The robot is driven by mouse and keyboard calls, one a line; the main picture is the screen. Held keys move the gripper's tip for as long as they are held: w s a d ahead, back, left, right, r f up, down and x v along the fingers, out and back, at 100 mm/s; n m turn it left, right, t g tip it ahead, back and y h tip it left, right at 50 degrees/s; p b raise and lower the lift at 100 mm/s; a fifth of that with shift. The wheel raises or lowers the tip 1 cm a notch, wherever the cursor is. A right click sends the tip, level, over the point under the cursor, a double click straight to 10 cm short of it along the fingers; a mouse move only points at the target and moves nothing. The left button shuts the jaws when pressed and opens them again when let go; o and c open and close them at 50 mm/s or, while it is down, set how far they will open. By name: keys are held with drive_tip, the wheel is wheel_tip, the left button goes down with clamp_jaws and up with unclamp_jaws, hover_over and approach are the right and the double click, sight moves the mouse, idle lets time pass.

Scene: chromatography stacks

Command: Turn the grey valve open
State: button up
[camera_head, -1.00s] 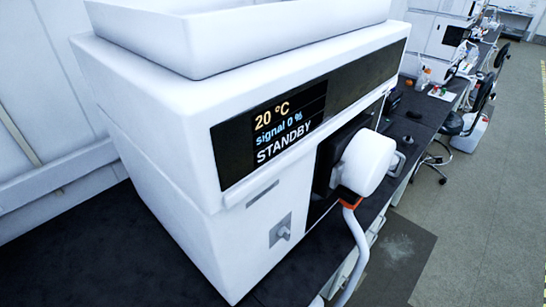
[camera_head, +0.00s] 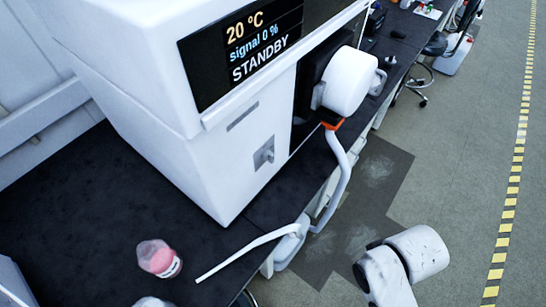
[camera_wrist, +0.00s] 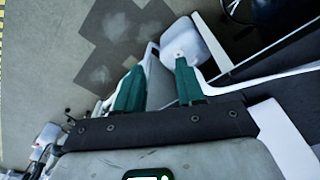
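The grey valve (camera_head: 264,153) is a small knob on a square grey plate, low on the front of the white instrument (camera_head: 215,170). It is small in the head view, and I cannot tell its exact turn position. The display (camera_head: 250,45) reads 20 °C, signal 0 %, STANDBY. In the wrist view, my gripper (camera_wrist: 160,66) has its two green fingers apart, with no object clearly held. The valve cannot be made out there. White links of my arm show at the lower right of the head view, away from the valve; the fingers do not show there.
A bottle with pink contents (camera_head: 158,258) stands on the dark bench (camera_head: 85,205). Floor at right is open.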

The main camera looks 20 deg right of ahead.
drive_tip(key=w+a+f+n+t+y+b, duration=0.2)
drive_tip(key=w+a+f+t+y+b, duration=0.15)
drive_tip(key=w, duration=0.25)
drive_tip(key=n+t+y+b, duration=0.5)
drive_tip(key=t+y+b, duration=0.1)
drive_tip(key=t+b, duration=0.5)
approach(269, 157)
drive_tip(key=p+x, duration=0.3)
drive_tip(key=x, duration=0.4)
drive_tip(key=shift+w+d+r, duration=0.15)
drive_tip(key=shift+w+r, duration=0.15)
drive_tip(key=shift+w, duration=0.05)
drive_tip(key=c, duration=0.7)
drive_tip(key=shift+o, duration=0.2)
